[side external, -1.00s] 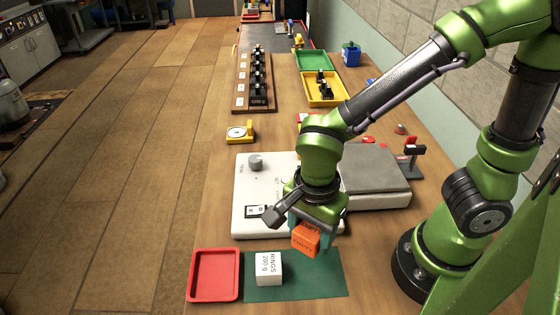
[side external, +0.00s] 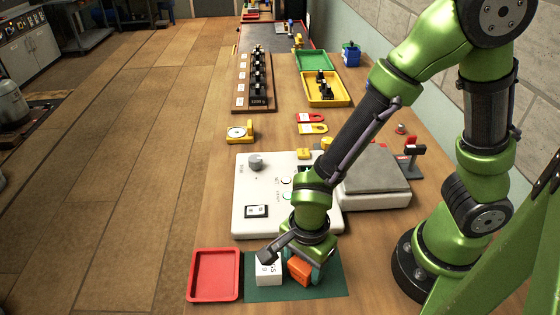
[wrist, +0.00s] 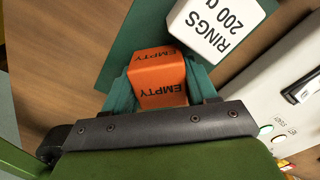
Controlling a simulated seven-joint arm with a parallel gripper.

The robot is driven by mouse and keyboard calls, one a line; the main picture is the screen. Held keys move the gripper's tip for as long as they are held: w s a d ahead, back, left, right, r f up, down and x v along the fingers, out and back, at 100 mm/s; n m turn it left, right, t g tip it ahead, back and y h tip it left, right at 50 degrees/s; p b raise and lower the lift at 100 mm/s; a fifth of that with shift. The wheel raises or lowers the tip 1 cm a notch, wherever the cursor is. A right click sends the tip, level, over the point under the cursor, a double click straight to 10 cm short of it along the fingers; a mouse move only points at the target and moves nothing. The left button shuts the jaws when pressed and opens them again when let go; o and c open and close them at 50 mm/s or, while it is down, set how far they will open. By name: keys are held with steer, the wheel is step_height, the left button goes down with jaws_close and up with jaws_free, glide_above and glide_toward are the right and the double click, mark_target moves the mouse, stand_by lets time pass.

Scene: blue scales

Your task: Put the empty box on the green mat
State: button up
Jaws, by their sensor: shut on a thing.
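The orange box marked EMPTY (side external: 300,270) is held between the fingers of my gripper (side external: 302,275). It also shows in the wrist view (wrist: 158,75), tilted, with a teal finger on each side. The box is over the green mat (side external: 325,285), low down; I cannot tell whether it touches the mat. A white box marked RINGS 200 g (side external: 268,270) stands on the mat just left of the orange box, partly hidden by my wrist. In the wrist view the white box (wrist: 215,28) is at upper right, close beside the orange one.
A red tray (side external: 214,275) lies left of the mat. A white scale unit (side external: 250,200) with a grey plate (side external: 372,180) stands behind the mat. Bare mat shows to the right and in front of the orange box.

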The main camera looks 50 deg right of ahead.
steer(key=o, duration=0.7)
steer(key=shift+f, duration=0.15)
steer(key=shift+o, duration=0.2)
step_height(320, 180, up, 12)
steer(key=w+d+r+n+t+y, duration=0.2)
steer(key=d+r+n+t, duration=0.5)
steer(key=d+r+n, duration=0.5)
steer(key=shift+w+d+n, duration=0.6)
steer(key=shift+d+n, duration=0.4)
steer(key=shift+r, duration=0.1)
